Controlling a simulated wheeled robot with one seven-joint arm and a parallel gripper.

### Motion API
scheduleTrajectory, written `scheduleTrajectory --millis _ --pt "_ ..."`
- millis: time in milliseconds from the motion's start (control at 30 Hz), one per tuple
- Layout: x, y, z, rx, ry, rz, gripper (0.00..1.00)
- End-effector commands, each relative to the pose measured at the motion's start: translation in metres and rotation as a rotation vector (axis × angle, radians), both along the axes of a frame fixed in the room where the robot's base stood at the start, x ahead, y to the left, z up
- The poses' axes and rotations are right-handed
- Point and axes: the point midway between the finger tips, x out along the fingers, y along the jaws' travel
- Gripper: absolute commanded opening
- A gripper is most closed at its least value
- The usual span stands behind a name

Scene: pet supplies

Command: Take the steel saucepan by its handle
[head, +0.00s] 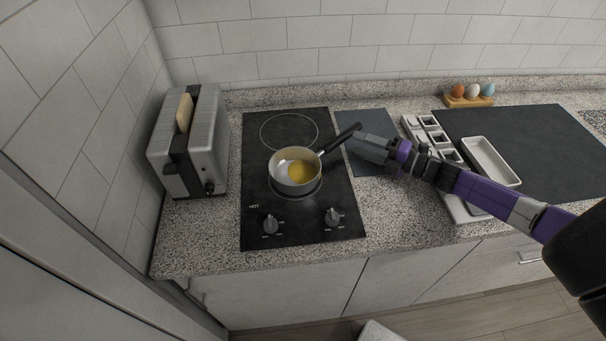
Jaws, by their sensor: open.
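The steel saucepan (284,180) sits on the front burner of the black two-burner hob (259,222). Something yellow (299,172) lies inside it. Its black handle (340,138) points up and to the right, away from the pan. My gripper (352,143) is open at the outer end of the handle, coming from the right. I cannot tell whether the handle is between the fingers or whether they touch it.
A steel toaster (203,128) with bread (184,112) stands left of the hob. A grey mat (361,122) lies under my gripper. To the right are a compartment tray (412,124), a white dish (490,161) and an egg holder (468,102) at the back.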

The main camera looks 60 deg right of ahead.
Motion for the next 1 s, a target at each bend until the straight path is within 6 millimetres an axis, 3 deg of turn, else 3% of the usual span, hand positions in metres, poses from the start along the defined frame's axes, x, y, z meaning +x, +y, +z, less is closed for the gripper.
scheduleTrajectory --millis 167,533,867,1000 --pt "0.011 0.001 0.002 0.0 -0.002 0.001 0.5" --pt "0.063 0.003 -0.001 0.0 0.0 0.002 0.5" --pt "0.069 0.003 -0.001 0.001 0.0 -0.001 0.5" --pt "0.069 0.003 -0.001 0.001 0.0 0.0 0.22"
